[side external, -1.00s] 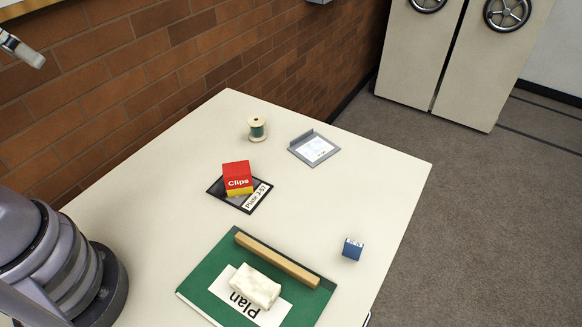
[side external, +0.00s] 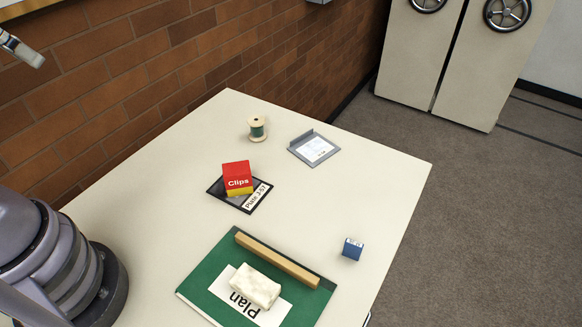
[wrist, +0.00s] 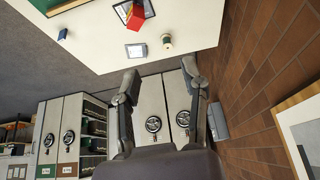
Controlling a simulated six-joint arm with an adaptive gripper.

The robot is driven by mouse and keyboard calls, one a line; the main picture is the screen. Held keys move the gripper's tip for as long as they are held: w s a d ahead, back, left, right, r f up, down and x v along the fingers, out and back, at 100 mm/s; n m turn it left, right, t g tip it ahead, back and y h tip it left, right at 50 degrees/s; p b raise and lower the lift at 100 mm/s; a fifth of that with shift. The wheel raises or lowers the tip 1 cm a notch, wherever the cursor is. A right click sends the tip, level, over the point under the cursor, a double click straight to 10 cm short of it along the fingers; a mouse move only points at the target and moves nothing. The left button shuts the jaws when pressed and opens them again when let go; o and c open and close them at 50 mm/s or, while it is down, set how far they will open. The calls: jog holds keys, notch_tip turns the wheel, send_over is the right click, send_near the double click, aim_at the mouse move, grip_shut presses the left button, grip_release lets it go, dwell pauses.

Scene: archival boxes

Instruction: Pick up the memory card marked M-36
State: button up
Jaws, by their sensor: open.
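A small blue block-like item (side external: 352,249) with a white label on top stands alone on the table near its right edge; its lettering is too small to read, so I cannot tell if it is the card M-36. It also shows in the wrist view (wrist: 62,34). A flat grey holder (side external: 299,152) with a white-labelled piece on it lies towards the far corner; that label is also unreadable. My gripper (wrist: 160,72) is open and empty in the wrist view, its fingers apart and away from both items.
A red and yellow Clips box (side external: 237,177) sits on a dark plate (side external: 216,191). A thread spool (side external: 257,128) stands behind. A green Plan folder (side external: 205,283) bears a wooden bar (side external: 276,259) and a whitish lump (side external: 254,285). A brick wall (side external: 150,80) borders the table (side external: 330,205), whose middle is clear.

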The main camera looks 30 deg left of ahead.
notch_tip(320, 180, up, 5)
jog(key=w+d+n+g+h, duration=0.35)
jog(key=d+h, duration=0.25)
jog(key=d, duration=0.5)
jog(key=w+d+n+g+h, duration=0.3)
jog(key=w+d+n+h, duration=0.15)
jog(key=d, duration=0.65)
jog(key=w+d+n+t+h, duration=0.3)
jog(key=w+d+n+h, duration=0.4)
jog(key=w+d+n, duration=0.5)
send_near(355, 243)
jog(key=shift+s+d+f+m, duration=0.1)
jog(key=shift+d+m, duration=0.05)
jog(key=shift+d, duration=0.45)
jog(key=shift+s+d+f+m, duration=0.1)
jog(key=shift+d+m, duration=0.05)
jog(key=shift+d, duration=0.45)
jog(key=shift+d+f, duration=0.15)
jog(key=shift+f, duration=0.1)
jog(key=d, duration=0.3)
jog(key=w+d, duration=0.1)
jog(key=d, duration=0.3)
jog(key=shift+w, duration=0.25)
